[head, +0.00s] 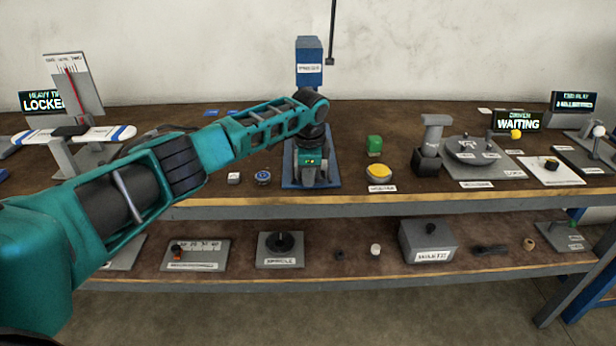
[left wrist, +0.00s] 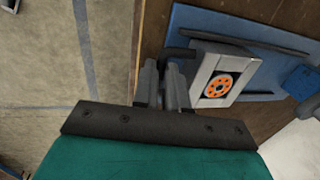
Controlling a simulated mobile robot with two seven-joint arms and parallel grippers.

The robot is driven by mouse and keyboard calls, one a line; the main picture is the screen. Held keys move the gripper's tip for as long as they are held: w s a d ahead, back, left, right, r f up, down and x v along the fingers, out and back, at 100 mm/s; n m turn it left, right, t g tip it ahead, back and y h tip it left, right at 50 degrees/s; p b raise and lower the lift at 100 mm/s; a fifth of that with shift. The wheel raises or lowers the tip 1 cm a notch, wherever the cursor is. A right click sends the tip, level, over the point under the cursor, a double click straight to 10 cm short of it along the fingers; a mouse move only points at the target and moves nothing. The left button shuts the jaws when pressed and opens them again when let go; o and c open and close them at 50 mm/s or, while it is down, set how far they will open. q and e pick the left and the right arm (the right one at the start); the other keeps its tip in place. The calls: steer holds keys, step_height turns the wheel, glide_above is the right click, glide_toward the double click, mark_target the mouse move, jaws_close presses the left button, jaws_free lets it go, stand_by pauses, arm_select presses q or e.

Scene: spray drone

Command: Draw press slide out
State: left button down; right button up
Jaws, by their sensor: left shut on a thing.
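A dark handle (left wrist: 177,54) sticks out from the slide's near side. My left gripper (head: 308,178) is at the front of the press; in the left wrist view its fingers (left wrist: 164,75) are shut on that handle. My right gripper is in neither view.
A white block (head: 233,178) and a blue round thing (head: 262,177) stand left of the press. The wooden shelf edge (head: 400,203) runs just in front, above a lower shelf with several fixtures.

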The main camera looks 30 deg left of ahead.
arm_select(q)
steer(key=shift+s+d+f, duration=0.15)
steer(key=shift+d+f, duration=0.05)
steer(key=shift+d, duration=0.05)
steer(key=c, duration=1.2)
jaws_free()
steer(key=shift+r, duration=0.15)
steer(key=shift+o, duration=0.2)
step_height(320, 180, up, 13)
steer(key=s+d+p, duration=0.1)
steer(key=s, duration=0.1)
steer(key=shift+s+d+f, duration=0.1)
steer(key=shift+f, duration=0.1)
